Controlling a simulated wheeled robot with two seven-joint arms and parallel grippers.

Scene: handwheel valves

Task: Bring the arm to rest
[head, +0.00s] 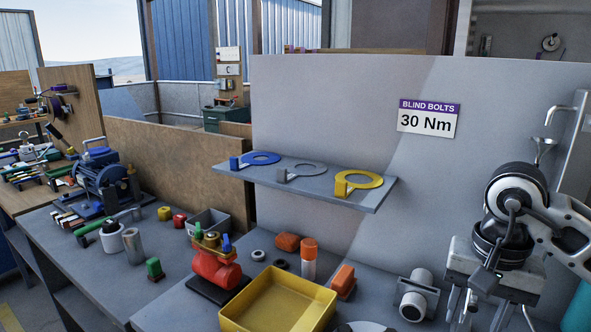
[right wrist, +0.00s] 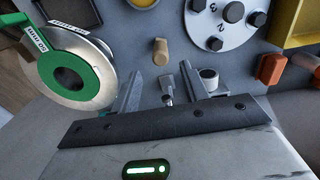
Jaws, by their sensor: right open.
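My right arm comes in from the right of the head view, with its wrist in front of the grey wall panel. My right gripper (head: 463,308) points down over the right end of the bench (head: 235,225). In the right wrist view the two fingers of the right gripper (right wrist: 160,75) stand apart. A small metal fitting (right wrist: 167,90) shows in the gap between them, and I see no finger touching it. My left gripper is not in view.
A green-and-silver ring (right wrist: 75,75), a tan peg (right wrist: 161,51) and a numbered disc (right wrist: 221,17) appear near the right gripper. A yellow tray (head: 262,318), red valve (head: 215,268) and grey pipe fitting (head: 412,303) occupy the bench. The shelf (head: 300,182) projects behind.

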